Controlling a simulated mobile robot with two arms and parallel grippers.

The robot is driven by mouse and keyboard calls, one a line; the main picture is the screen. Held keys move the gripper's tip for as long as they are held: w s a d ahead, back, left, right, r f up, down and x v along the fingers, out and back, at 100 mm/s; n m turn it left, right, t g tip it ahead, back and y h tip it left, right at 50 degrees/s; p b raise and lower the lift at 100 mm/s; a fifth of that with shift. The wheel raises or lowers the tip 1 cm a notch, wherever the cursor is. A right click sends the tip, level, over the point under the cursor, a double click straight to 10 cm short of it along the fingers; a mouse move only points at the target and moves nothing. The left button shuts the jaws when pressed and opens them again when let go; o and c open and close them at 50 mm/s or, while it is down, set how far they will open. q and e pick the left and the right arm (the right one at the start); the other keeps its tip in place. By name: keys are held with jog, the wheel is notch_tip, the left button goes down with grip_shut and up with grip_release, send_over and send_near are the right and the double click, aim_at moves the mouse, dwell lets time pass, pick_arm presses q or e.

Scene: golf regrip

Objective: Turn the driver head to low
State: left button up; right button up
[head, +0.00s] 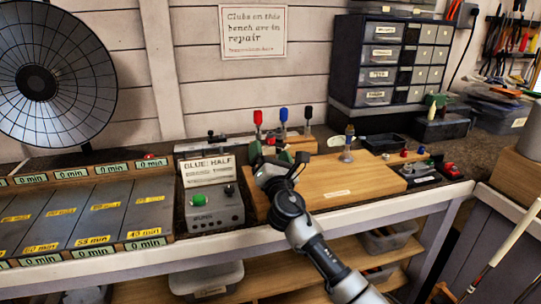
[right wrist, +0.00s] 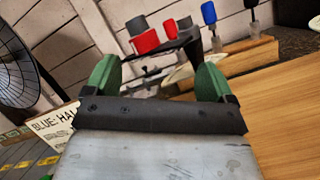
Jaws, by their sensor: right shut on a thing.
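My right gripper (head: 274,158) reaches over the bench behind the grey control box. In the right wrist view its two green fingertips (right wrist: 155,80) stand apart, with a dark, flat piece (right wrist: 180,46) between and beyond them. I take this piece to be the driver head; its outline is partly hidden and its setting cannot be read. A red and grey part (right wrist: 146,41) shows at its left. My left gripper is not in view.
Red (head: 258,117), blue (head: 283,113) and black (head: 307,113) handles stand upright behind the gripper. The control box (head: 214,213) with a green knob is left, below a sign reading "BLUE: HALF" (head: 207,168). The wooden board (head: 350,183) at right has bare room.

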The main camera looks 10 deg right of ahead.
jog(key=o, duration=1.1)
jog(key=shift+s+f, duration=0.2)
jog(key=shift+s, duration=0.25)
jog(key=s+p, duration=0.1)
jog(key=s, duration=1.3)
jog(key=shift+d+f, duration=0.3)
jog(key=shift+d, duration=0.05)
